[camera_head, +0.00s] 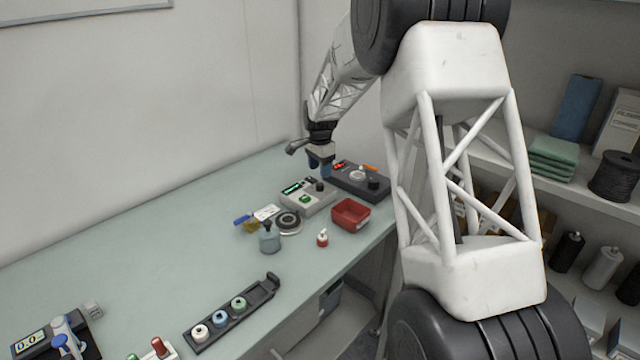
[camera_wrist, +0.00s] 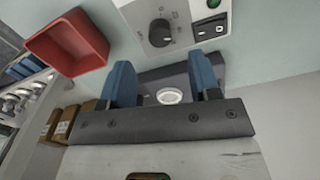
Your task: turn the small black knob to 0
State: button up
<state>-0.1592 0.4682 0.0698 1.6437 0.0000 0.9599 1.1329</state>
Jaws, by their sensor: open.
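A small black knob (camera_wrist: 160,32) sits on a light grey box (camera_wrist: 185,12), with faint dial marks around it in the wrist view. The knob also shows in the head view (camera_head: 320,186), on the light box (camera_head: 298,202) with a green display. My gripper (camera_wrist: 160,65) is open, its two blue fingers apart with nothing held between them. The knob lies beyond the fingertips in the wrist view, apart from them. In the head view my gripper (camera_head: 320,167) is above the back of the boxes. The number the knob points to is too small to read.
A dark box (camera_head: 345,183) with a red display, white disc and another black knob (camera_head: 374,183) stands close behind.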

aim_at(320, 184)
jog(key=shift+f, duration=3)
jog(key=c, duration=0.9)
